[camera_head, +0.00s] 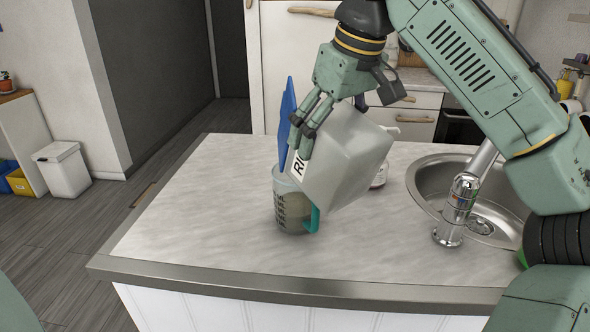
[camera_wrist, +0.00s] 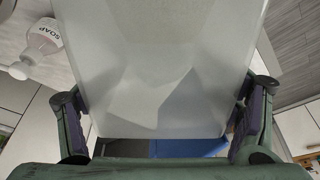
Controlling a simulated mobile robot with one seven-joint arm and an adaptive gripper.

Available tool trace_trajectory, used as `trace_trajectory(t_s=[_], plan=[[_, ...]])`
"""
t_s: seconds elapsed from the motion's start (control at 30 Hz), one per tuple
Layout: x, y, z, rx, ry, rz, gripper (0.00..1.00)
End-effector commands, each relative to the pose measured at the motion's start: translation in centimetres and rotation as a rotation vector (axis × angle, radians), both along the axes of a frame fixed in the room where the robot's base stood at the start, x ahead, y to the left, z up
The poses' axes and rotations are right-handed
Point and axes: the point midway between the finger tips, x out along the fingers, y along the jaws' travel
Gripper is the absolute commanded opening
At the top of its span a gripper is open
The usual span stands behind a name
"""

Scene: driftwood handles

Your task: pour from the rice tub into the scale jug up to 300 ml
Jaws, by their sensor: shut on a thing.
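The rice tub (camera_head: 345,158) is a pale, translucent box with a partly visible label starting "RI". My gripper (camera_head: 310,128) is shut on it and holds it strongly tilted above the counter. A blue flap (camera_head: 287,122), seemingly its lid, hangs open at the tub's left. The scale jug (camera_head: 291,212) stands upright on the counter under the tub's lower left end; it is clear with dark marks and a teal handle (camera_head: 314,219). Greyish contents seem to show in it, but the level is unclear. In the wrist view the tub (camera_wrist: 160,60) fills the middle between my fingers.
A soap bottle (camera_wrist: 45,38) shows in the wrist view; in the head view it is mostly behind the tub. A sink (camera_head: 425,185) with a metal tap (camera_head: 460,200) lies to the right. The counter's left side (camera_head: 190,220) is clear.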

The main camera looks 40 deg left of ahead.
Motion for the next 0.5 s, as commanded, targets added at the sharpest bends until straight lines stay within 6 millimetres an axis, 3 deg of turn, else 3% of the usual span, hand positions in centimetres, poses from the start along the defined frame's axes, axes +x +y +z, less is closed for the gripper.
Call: trace_trajectory(t_s=[0.5], plan=[[-0.04,-0.22,0.20,-0.029,0.007,-0.001,0.24]])
